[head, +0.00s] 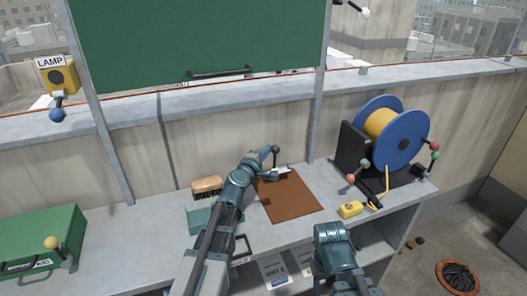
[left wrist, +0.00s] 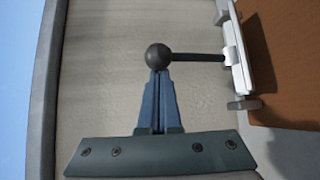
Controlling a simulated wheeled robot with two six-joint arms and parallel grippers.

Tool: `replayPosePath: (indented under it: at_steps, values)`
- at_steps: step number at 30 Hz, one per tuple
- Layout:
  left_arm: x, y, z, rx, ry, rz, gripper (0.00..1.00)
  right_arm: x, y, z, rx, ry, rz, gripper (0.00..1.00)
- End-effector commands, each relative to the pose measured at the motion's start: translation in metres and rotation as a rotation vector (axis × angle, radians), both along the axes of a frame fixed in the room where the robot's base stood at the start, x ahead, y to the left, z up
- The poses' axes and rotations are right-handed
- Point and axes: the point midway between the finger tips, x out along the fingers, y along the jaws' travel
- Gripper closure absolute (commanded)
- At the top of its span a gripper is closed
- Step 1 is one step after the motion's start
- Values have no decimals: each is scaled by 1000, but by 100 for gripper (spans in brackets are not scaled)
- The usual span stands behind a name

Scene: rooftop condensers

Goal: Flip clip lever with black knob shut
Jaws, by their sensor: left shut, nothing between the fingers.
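A brown clipboard (head: 290,197) lies on the grey bench, with a pale metal clip (head: 281,170) at its far edge. The clip's lever stands up from it and ends in a black knob (head: 275,150). The left wrist view shows the round knob (left wrist: 158,56), its dark rod and the clip (left wrist: 235,65). My left gripper (head: 268,157) is shut and empty at the knob. In the left wrist view its fingertips (left wrist: 158,74) are right at the knob; whether they touch it I cannot tell. My right arm shows at the bottom, but its fingers do not show.
A brush (head: 206,186) lies left of the clipboard. A cable reel (head: 390,135) with coloured knobs and a yellow tag (head: 352,209) are at right. A green box (head: 40,240) is at far left. The wall rises behind the bench.

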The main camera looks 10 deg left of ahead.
Motion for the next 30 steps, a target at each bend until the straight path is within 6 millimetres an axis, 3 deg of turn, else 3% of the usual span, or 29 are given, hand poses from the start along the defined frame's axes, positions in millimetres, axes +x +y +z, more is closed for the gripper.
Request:
replayPosePath:
  at_steps: [13,30]
  values:
    - [-31,-21,-11,0,1,-2,100,0,0,-11,0,0,0,50]
    - [-44,-30,-29,0,1,-2,100,0,0,-29,0,0,0,50]
